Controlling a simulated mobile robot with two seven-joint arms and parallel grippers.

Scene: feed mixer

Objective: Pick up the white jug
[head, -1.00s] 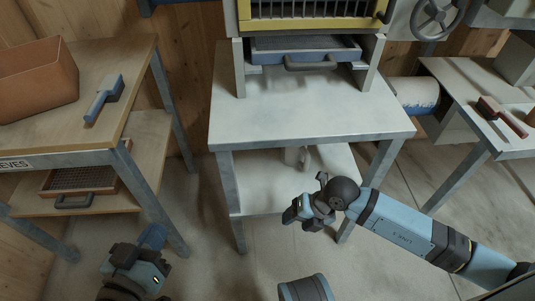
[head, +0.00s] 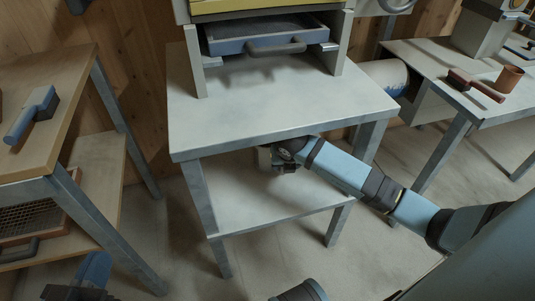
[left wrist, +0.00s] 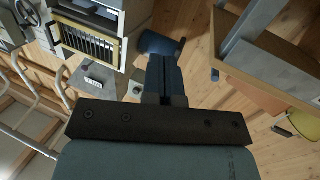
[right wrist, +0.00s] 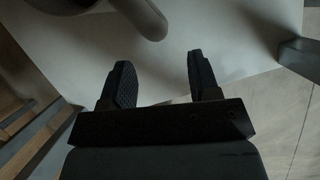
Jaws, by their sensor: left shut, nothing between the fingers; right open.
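The white jug (head: 264,158) stands on the lower shelf of the middle table, mostly hidden by the tabletop and my right gripper (head: 284,166). In the right wrist view, part of the jug with its rounded handle (right wrist: 152,18) shows in shadow at the top edge. My right gripper (right wrist: 155,82) is open, its two fingers apart and empty, pointing towards the jug but short of the handle. My left gripper (head: 92,272) is low at the left, away from the jug. In the left wrist view its fingers (left wrist: 166,75) are together with nothing held.
The middle table's top (head: 270,105) is close above my right wrist; its metal legs flank the shelf (head: 270,200). A blue tray (head: 262,38) sits under the mixer. A blue brush (head: 32,115) lies on the left table, a red brush (head: 475,84) on the right one.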

